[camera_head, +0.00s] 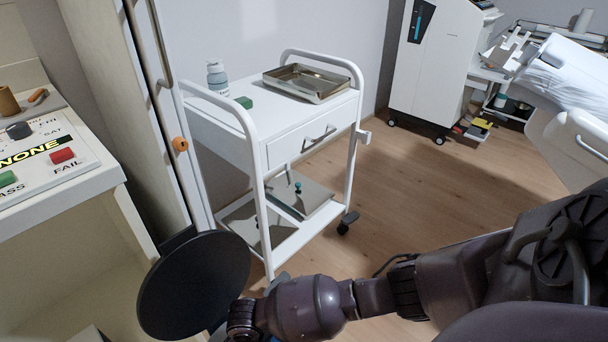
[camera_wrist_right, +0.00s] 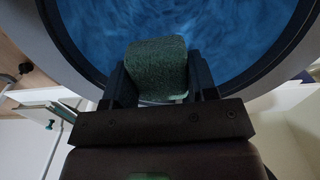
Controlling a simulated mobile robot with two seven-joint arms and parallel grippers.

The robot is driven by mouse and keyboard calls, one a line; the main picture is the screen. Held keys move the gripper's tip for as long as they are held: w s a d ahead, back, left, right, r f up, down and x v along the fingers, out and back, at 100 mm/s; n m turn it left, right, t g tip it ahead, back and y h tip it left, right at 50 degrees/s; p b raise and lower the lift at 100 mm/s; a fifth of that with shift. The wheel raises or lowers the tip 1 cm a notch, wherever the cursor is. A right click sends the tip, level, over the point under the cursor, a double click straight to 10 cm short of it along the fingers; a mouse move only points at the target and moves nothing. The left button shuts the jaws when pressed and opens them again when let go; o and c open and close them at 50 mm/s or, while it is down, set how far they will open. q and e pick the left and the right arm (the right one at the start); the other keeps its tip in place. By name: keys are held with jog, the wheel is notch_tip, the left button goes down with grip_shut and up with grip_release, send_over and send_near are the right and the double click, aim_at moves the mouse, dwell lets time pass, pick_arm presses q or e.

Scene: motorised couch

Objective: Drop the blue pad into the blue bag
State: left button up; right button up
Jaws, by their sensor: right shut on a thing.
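My right gripper (camera_wrist_right: 158,78) is shut on a dark green, rough-textured pad (camera_wrist_right: 157,66) in the right wrist view. The pad looks green, not blue, and I see no blue pad. Behind the pad is a round opening lined with crinkled blue material, the blue bag (camera_wrist_right: 235,32), inside a dark and grey rim. The pad overlaps the opening in this view; its height relative to the rim cannot be told. In the head view my right arm reaches in from the right, and its gripper is hidden near a black round disc (camera_head: 195,285). My left gripper is not in view.
A white cart (camera_head: 232,125) carries a bottle (camera_head: 217,78), a small green block (camera_head: 243,102) and a metal tray (camera_head: 306,83). A counter (camera_head: 60,205) with coloured buttons stands at left. A white cabinet machine (camera_head: 432,65) stands at the back. Wooden floor (camera_head: 410,185) is clear between.

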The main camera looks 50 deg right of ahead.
jog(key=o, duration=1)
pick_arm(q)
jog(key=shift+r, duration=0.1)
pick_arm(e)
jog(key=shift+w+r, duration=0.1)
jog(key=shift+r, duration=0.25)
notch_tip(320, 180, up, 4)
jog(key=shift+w+r+p, duration=0.15)
jog(key=shift+r+p, duration=0.05)
jog(key=shift+p, duration=0.9)
notch_tip(320, 180, up, 4)
jog(key=shift+r+p, duration=0.15)
jog(key=shift+p, duration=0.75)
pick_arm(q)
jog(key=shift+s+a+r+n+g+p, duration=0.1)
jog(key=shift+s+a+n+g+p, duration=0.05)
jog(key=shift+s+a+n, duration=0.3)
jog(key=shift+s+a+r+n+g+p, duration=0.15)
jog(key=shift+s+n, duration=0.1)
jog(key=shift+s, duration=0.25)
pick_arm(e)
jog(key=shift+s+r, duration=0.25)
jog(key=shift+r, duration=0.45)
